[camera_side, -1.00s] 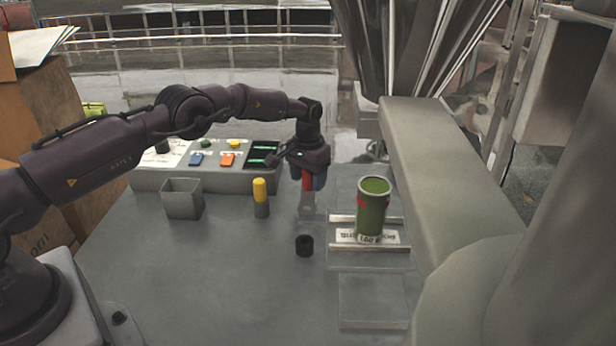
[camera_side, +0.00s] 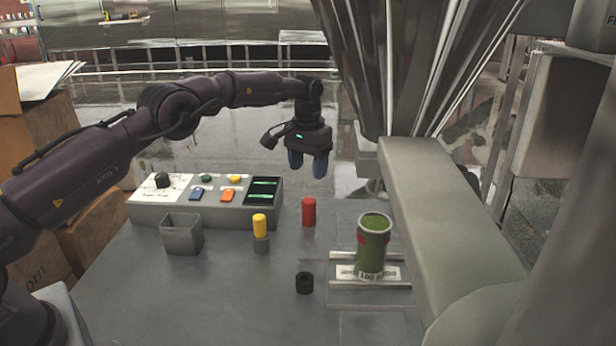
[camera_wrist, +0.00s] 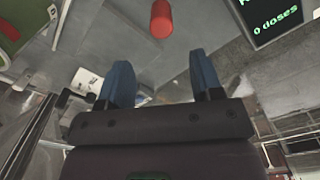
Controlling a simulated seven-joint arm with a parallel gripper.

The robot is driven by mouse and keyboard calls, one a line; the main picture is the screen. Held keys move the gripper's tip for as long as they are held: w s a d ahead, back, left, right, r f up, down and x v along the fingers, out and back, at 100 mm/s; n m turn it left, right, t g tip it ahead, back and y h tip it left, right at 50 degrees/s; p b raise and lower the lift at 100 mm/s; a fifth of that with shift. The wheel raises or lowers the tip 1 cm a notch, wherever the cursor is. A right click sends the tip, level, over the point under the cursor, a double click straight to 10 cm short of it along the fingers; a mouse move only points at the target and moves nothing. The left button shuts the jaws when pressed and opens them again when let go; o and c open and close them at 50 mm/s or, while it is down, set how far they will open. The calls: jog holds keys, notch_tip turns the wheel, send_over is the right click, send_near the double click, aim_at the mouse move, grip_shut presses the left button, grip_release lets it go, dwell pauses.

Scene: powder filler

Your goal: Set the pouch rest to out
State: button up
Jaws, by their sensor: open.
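The green container (camera_side: 372,245) with a red mark stands upright on a railed platform (camera_side: 345,284) at the right, behind a label reading "100". I cannot tell for sure which part is the pouch rest. A red cylindrical handle (camera_side: 309,211) stands upright left of the container; it also shows in the wrist view (camera_wrist: 161,18). A yellow-topped grey post (camera_side: 260,232) stands left of it. My gripper (camera_side: 307,168) is open and empty, above the red handle and clear of it. Its blue fingers (camera_wrist: 163,84) are apart in the wrist view.
A control panel (camera_side: 215,215) with a knob, coloured buttons and green displays stands at the back left. An open grey bin (camera_side: 182,236) is in front of it. A black ring (camera_side: 304,283) lies on the table. A large beige machine arm (camera_side: 445,190) stands at the right.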

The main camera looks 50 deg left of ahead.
jog(key=shift+r, duration=0.2)
notch_tip(320, 180, up, 5)
jog(key=m+t+y, duration=1.3)
jog(key=m, duration=1.5)
send_over(306, 253)
jog(key=shift+m, duration=0.4)
notch_tip(306, 253, down, 15)
jog(key=shift+s+d+f, duration=0.1)
jog(key=shift+s+d, duration=0.05)
jog(key=shift+w+f, duration=0.1)
jog(key=shift+w, duration=0.1)
jog(key=x, duration=1.2)
jog(key=shift+w+a+f, duration=0.15)
jog(key=shift+a, duration=0.15)
